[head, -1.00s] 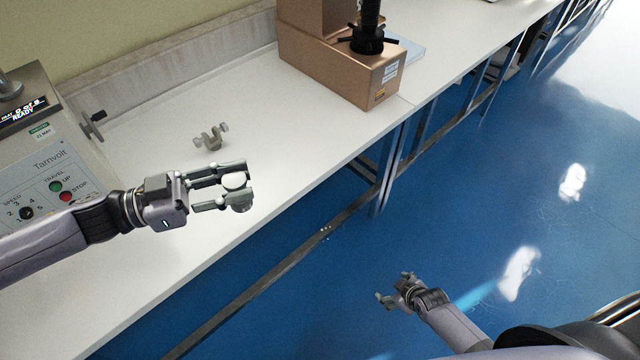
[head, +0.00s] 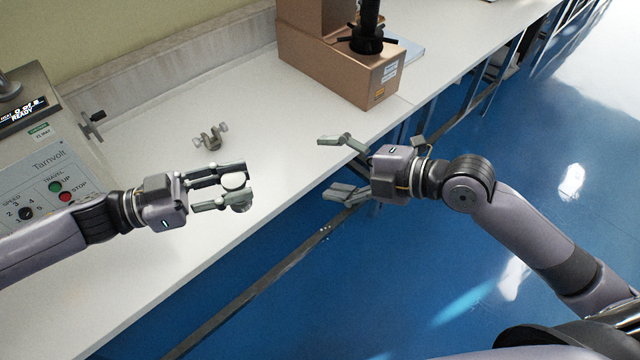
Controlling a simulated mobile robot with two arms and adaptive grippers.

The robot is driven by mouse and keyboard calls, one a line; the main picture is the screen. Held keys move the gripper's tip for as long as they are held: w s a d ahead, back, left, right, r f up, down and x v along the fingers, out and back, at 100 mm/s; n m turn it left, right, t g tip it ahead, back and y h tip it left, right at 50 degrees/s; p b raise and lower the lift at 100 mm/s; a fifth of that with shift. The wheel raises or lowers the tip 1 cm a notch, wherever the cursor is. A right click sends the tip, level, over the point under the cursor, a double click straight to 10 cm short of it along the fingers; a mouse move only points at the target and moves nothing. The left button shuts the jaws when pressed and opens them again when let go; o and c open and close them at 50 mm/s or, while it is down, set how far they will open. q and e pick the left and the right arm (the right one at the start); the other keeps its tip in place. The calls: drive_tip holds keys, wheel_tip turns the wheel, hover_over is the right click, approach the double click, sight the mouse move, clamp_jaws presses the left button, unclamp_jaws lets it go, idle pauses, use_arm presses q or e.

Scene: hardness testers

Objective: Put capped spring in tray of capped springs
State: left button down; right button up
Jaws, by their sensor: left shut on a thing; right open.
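My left gripper (head: 238,190) is shut on the capped spring (head: 233,181), holding it above the white bench top. A round pale cap shows between the fingers, and a rounded grey end shows at the lower fingertip; the rest is hidden by the fingers. My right gripper (head: 334,165) is open and empty, its fingers pointing left toward the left gripper, over the bench's front edge. A gap lies between the two grippers. I see no tray of capped springs in this view.
A grey tester panel (head: 55,170) with buttons stands at the left. A small metal clamp-like fixture (head: 211,138) sits on the bench (head: 150,290). A copper-coloured machine (head: 340,75) stands at the back. The blue floor (head: 440,290) lies beyond the bench edge.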

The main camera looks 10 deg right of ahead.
drive_tip(key=s+a+r+n+g+y, duration=0.2)
drive_tip(key=s+a+r+n, duration=0.35)
drive_tip(key=s, duration=0.25)
drive_tip(key=x, duration=1.1)
drive_tip(key=shift+f, duration=0.2)
drive_tip(key=shift+w+m, duration=0.15)
drive_tip(key=shift+m, duration=0.1)
use_arm(q)
drive_tip(key=shift+s, duration=0.15)
use_arm(e)
drive_tip(key=c, duration=1.1)
use_arm(q)
drive_tip(key=shift+d+r, duration=0.15)
use_arm(e)
drive_tip(key=shift+f, duration=0.1)
drive_tip(key=c, duration=0.5)
use_arm(q)
drive_tip(key=c, duration=1.7)
unclamp_jaws()
drive_tip(key=shift+o, duration=0.9)
use_arm(e)
clamp_jaws()
use_arm(q)
drive_tip(key=o, duration=0.4)
